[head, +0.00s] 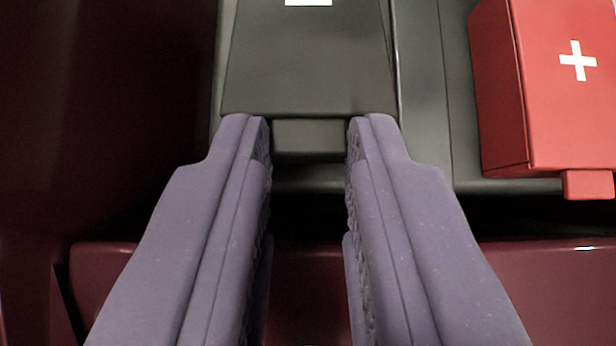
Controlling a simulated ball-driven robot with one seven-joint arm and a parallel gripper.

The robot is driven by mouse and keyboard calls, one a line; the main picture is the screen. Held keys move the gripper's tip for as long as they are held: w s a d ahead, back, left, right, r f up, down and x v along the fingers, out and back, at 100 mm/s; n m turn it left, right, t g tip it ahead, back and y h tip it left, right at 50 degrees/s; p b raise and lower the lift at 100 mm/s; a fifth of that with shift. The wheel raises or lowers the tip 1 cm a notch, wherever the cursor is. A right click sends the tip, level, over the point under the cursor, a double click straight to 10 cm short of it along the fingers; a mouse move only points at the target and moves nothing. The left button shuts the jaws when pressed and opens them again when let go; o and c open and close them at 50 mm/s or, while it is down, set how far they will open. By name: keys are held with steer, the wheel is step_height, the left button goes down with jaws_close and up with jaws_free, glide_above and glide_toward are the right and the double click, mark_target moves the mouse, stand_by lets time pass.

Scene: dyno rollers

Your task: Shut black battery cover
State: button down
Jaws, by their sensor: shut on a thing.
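The black battery cover (308,70) is at the top centre of the head view, with a white mark near its upper edge. A small black tab (309,136) sticks out from its near edge. My gripper (308,135) has its two purple fingers on either side of this tab, with the fingertips at its left and right sides. It is shut on the tab. The far end of the cover is cut off by the frame, and I cannot tell whether the cover is fully down.
A red cover (565,80) with a white cross and its own red tab (588,184) stands to the right, close to the black one. A dark red body panel (540,285) runs along the near side. The left side is dark.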

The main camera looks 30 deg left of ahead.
steer(key=shift+s+d+f, duration=0.15)
steer(key=shift+s+f, duration=0.2)
steer(key=shift+f, duration=0.15)
steer(key=c, duration=1)
jaws_free()
steer(key=shift+w, duration=0.15)
steer(key=shift+o, duration=0.2)
steer(key=p+v, duration=0.3)
steer(key=v, duration=0.3)
steer(key=shift+d+r, duration=0.15)
steer(key=shift+r, duration=0.2)
steer(key=shift+s+d+r, duration=0.25)
steer(key=shift+s, duration=0.3)
